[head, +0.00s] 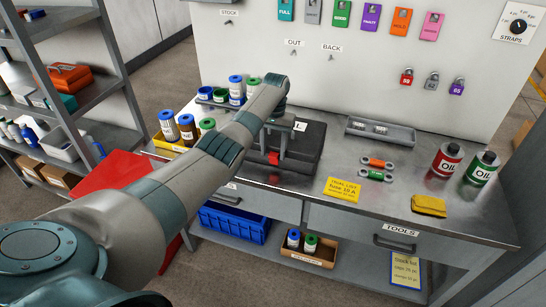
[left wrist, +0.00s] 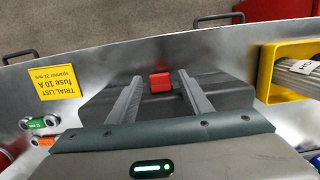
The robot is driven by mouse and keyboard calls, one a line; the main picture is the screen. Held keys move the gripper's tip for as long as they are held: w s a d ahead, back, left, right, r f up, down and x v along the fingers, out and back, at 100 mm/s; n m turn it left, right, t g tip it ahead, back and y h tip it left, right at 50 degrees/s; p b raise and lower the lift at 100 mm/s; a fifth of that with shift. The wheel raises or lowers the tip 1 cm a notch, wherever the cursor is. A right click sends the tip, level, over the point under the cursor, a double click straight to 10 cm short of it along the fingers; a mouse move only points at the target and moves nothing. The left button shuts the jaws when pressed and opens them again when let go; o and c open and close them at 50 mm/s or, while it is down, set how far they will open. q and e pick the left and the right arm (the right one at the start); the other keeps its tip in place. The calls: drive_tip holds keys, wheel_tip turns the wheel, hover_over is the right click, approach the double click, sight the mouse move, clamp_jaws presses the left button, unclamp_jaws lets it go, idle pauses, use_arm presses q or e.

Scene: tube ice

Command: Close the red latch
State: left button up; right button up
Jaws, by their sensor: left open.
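The red latch (head: 273,158) is a small red block at the front edge of a dark grey case (head: 308,150) on the metal workbench. In the left wrist view the latch (left wrist: 160,82) shows between and just beyond my finger tips. My left gripper (head: 272,148) is above the case, pointing down at the latch. Its two fingers (left wrist: 159,77) are apart with nothing held between them. I cannot tell whether they touch the case, or whether the latch is up or down. My right gripper is in neither view.
A yellow trial list card (head: 342,190), two small links (head: 377,168), a grey tray (head: 380,132) and oil cans (head: 447,160) stand right of the case. Capped bottles (head: 188,130) and a yellow bin (left wrist: 266,75) are on its other side. Bench front near the card is clear.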

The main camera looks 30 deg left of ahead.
use_arm(q)
wheel_tip(320, 180, up, 8)
drive_tip(key=w+b, duration=0.1)
drive_tip(key=b, duration=0.2)
wheel_tip(320, 180, up, 6)
drive_tip(key=p, duration=0.2)
hover_over(274, 153)
drive_tip(key=shift+w, duration=0.15)
drive_tip(key=shift+f, duration=0.1)
